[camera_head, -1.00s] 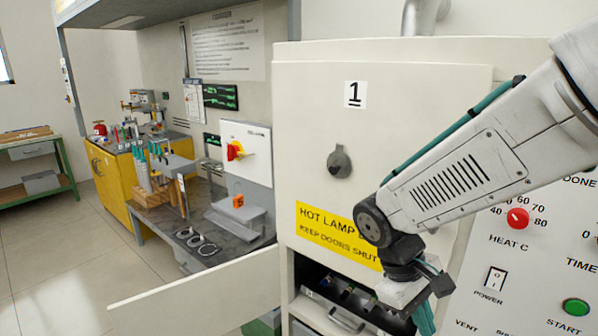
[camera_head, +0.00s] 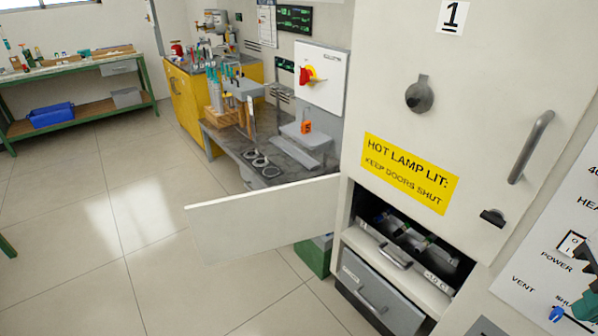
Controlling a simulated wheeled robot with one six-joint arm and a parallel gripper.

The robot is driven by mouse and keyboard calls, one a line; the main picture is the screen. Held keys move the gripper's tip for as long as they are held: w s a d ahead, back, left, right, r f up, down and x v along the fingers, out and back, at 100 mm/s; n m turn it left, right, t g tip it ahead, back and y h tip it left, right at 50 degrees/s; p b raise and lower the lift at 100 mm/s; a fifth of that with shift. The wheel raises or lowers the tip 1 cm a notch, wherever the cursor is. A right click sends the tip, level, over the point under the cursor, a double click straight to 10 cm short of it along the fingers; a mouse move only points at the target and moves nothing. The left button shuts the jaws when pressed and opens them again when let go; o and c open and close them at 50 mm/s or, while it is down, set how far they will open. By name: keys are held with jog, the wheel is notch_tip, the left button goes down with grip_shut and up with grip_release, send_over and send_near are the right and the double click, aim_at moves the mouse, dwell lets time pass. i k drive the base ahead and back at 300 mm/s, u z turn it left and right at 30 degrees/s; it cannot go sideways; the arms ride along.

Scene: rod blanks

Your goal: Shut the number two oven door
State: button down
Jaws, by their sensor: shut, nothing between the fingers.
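The lower oven door (camera_head: 265,218) stands wide open, swung out to the left from the lower opening of the white cabinet. No number shows on the face I see. Inside the dark opening is a pale tray (camera_head: 398,257) with a handle, and several small rods lie behind it. The upper door (camera_head: 440,95), marked 1, is closed, with a bar handle at its right. Part of my gripper (camera_head: 562,316) shows at the bottom right corner, shut, in front of the control panel and well away from the open door. The rest of it is cut off.
A grey drawer (camera_head: 378,290) is below the opening. A dark bench (camera_head: 285,165) with rings and a green box (camera_head: 313,257) stand behind the open door. The tiled floor (camera_head: 150,250) in front and left is clear. A green-framed bench (camera_head: 75,85) is at the far left.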

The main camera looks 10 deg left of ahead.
aim_at(230, 229)
jog(key=u, duration=2.35)
jog(key=i, duration=4.15)
jog(key=z, duration=4.05)
jog(key=i, duration=0.5)
jog(key=z, duration=0.1)
